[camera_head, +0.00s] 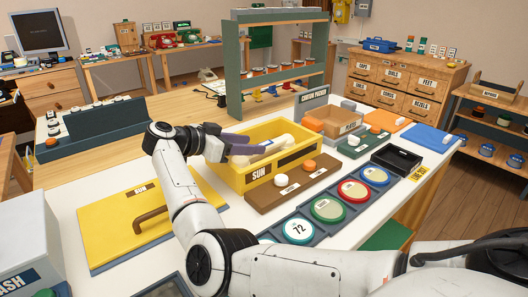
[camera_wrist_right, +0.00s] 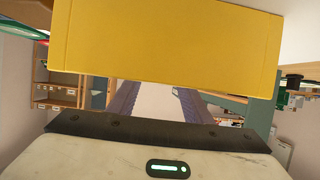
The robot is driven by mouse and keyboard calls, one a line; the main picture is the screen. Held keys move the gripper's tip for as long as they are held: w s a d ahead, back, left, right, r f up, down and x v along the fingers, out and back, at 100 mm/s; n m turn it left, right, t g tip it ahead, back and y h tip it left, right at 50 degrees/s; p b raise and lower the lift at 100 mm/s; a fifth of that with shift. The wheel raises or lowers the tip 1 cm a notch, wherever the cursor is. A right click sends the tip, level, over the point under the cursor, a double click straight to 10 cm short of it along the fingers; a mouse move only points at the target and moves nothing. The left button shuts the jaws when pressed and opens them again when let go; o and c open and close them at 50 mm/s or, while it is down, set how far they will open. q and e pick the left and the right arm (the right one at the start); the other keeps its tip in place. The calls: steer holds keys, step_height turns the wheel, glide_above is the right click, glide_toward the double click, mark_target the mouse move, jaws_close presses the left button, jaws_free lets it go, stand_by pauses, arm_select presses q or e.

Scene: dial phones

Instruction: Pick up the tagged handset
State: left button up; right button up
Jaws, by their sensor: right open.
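A yellow bin labelled SUN (camera_head: 258,175) stands on the white table. Cream-coloured, rounded pieces (camera_head: 283,143) lie inside it, partly hidden by its walls; I cannot make out a tag or tell whether one is the handset. My right gripper (camera_head: 252,145) is at the bin's left rim, its purple-grey fingers pointing right over the opening. In the right wrist view my gripper (camera_wrist_right: 153,90) has its two fingers apart, with no held object visible between them. A yellow panel (camera_wrist_right: 165,45) fills the top of that view and hides the fingertips. My left gripper is not in view.
A yellow lid (camera_head: 115,225) with a brown handle lies left of my right arm. A brown board (camera_head: 292,190) with two knobs and a row of coloured dials (camera_head: 327,209) lie before the bin. A green-grey shelf rack (camera_head: 233,80) rises behind it.

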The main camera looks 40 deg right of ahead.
mark_target(265, 144)
steer(key=x, duration=0.6)
steer(key=shift+s+d, duration=0.1)
steer(key=shift+d, duration=0.25)
jaws_close()
